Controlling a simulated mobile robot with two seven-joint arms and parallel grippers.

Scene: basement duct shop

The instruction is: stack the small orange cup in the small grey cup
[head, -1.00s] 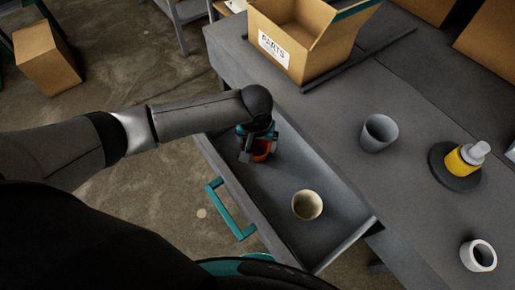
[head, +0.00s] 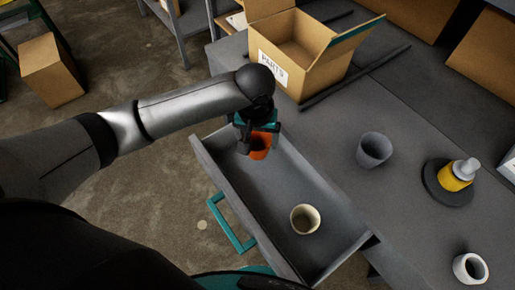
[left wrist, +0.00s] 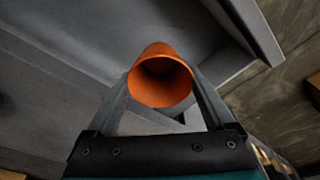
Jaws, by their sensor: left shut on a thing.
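The small orange cup (head: 260,146) is held in my left gripper (head: 250,142), over the far-left end of the open drawer. In the left wrist view the orange cup (left wrist: 161,78) sits between the two fingers, its open mouth facing the camera. The gripper is shut on it, and the cup looks raised above the drawer floor. The small grey cup (head: 374,149) stands upright on the bench top, to the right of the drawer. My right gripper is not in view.
A cream cup (head: 305,219) stands in the drawer (head: 262,190), which has a teal handle (head: 233,224). An open cardboard parts box (head: 291,60), a dark bar (head: 352,79), a yellow bottle on a dark disc (head: 456,176) and a white mug (head: 470,268) are on the bench.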

